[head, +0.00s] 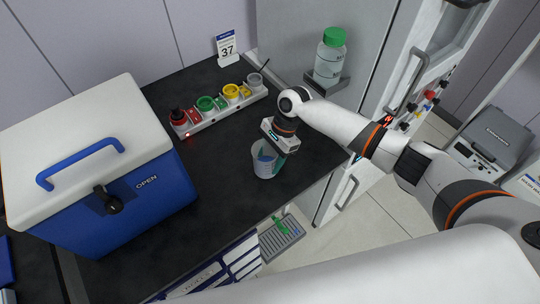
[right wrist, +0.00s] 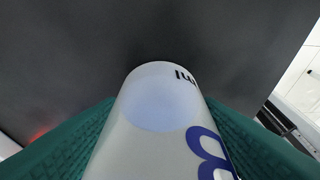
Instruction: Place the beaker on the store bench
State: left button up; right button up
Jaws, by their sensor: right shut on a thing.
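A small translucent beaker (head: 263,161) with blue markings is at the right front part of the black bench (head: 222,215). My right gripper (head: 273,152) is shut on the beaker, with a green finger pad against its side. In the right wrist view the beaker (right wrist: 150,125) fills the space between the two green fingers, and the dark bench surface lies beyond it. Whether the beaker touches the bench or is just above it, I cannot tell. My left gripper is not in view.
A blue cooler box (head: 130,205) with a white lid stands at the left. A white rack (head: 225,112) with coloured caps and a "37" sign (head: 227,47) are at the back. A green-capped bottle (head: 329,58) sits on a shelf at upper right. The bench between cooler and beaker is clear.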

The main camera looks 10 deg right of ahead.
jog(key=o, duration=1)
jog(key=shift+f, duration=0.1)
jog(key=b+v, duration=0.1)
jog(key=v, duration=1.1)
jog(key=shift+w, duration=0.1)
